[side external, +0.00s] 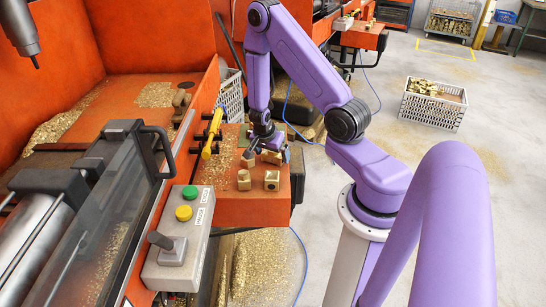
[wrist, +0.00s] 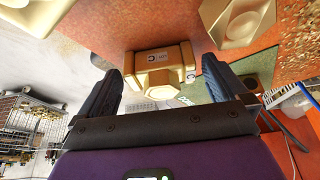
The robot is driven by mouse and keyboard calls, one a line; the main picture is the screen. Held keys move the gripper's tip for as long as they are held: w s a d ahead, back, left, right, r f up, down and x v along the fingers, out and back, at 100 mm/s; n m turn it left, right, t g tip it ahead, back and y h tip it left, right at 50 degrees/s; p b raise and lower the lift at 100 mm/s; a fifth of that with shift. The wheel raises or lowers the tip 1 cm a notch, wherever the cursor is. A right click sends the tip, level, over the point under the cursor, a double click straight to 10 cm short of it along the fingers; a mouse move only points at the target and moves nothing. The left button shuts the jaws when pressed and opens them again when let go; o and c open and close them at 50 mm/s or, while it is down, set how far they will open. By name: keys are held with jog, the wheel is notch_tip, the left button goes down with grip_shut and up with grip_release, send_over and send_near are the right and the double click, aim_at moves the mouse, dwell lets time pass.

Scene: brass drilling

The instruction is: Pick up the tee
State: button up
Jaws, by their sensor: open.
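A brass tee (wrist: 160,62) with small printed labels lies on the orange bench top in the wrist view. Its hexagonal stub faces my gripper (wrist: 163,78). The two dark fingers are spread on either side of the tee, with gaps visible, and hold nothing. In the side external view my gripper (side external: 264,141) is low over the far part of the orange bench, beside several brass fittings. One fitting (side external: 271,157) is close to the fingers, partly hidden by them. I cannot tell for certain which fitting there is the tee.
Other brass blocks (side external: 244,180) (side external: 272,181) stand nearer on the bench (side external: 235,210). In the wrist view, brass pieces flank the tee at upper left (wrist: 35,14) and upper right (wrist: 238,18). A yellow-handled tool (side external: 211,135) and a button box (side external: 178,240) are to the left.

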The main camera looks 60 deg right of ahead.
jog(key=shift+d+f, duration=0.2)
jog(key=shift+f, duration=0.25)
jog(key=c, duration=1.5)
jog(key=shift+o, duration=0.2)
jog(key=shift+r, duration=0.15)
